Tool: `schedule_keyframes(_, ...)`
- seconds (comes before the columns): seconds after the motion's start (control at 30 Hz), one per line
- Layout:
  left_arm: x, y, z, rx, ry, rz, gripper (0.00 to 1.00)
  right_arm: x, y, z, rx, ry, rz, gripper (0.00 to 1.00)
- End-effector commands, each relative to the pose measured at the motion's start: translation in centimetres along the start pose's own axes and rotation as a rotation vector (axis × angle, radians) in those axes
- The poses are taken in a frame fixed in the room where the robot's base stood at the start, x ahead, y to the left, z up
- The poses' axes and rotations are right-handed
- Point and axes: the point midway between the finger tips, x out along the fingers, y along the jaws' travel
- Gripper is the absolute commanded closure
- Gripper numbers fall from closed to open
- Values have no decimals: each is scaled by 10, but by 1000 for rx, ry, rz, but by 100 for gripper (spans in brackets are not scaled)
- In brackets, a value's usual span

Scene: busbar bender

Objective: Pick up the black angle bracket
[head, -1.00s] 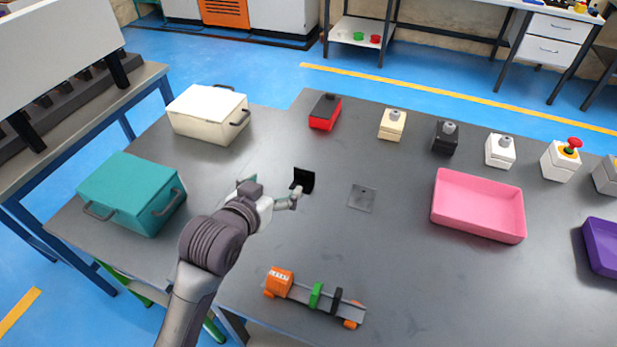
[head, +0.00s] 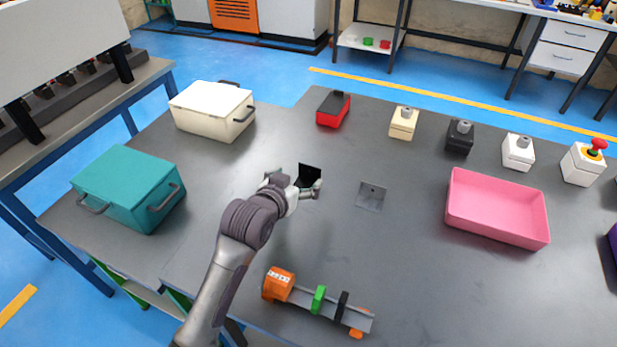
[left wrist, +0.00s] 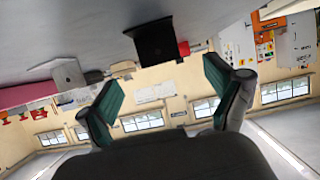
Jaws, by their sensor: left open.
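The black angle bracket (head: 310,175) stands on the grey table in the head view, with one plate upright. My left gripper (head: 294,181) is at its near side, and its wrist and fingers hide the bracket's lower part. In the left wrist view the bracket (left wrist: 156,40) shows ahead of the open fingers (left wrist: 160,98), between them and a little beyond their tips. The view looks upside down. The gripper is open and holds nothing. A grey metal angle bracket (head: 371,196) lies to the right of the black one. My right gripper does not show.
A teal case (head: 130,188) and a white case (head: 212,110) stand at the left. An orange bending tool (head: 318,300) lies near the front edge. A pink tray (head: 497,207) and several button boxes (head: 403,122) stand at the right.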

Motion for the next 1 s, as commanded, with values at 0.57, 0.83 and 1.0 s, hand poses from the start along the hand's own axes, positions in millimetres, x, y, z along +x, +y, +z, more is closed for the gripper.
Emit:
schedule_keyframes(0.57, 56, 1, 1, 0, 1, 0, 8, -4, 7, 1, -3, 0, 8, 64)
schedule_keyframes(0.83, 57, 1, 1, 0, 2, 0, 13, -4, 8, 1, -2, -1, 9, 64)
schedule_keyframes(1.0, 57, 1, 1, 0, 1, 0, 42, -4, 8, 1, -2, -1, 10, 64)
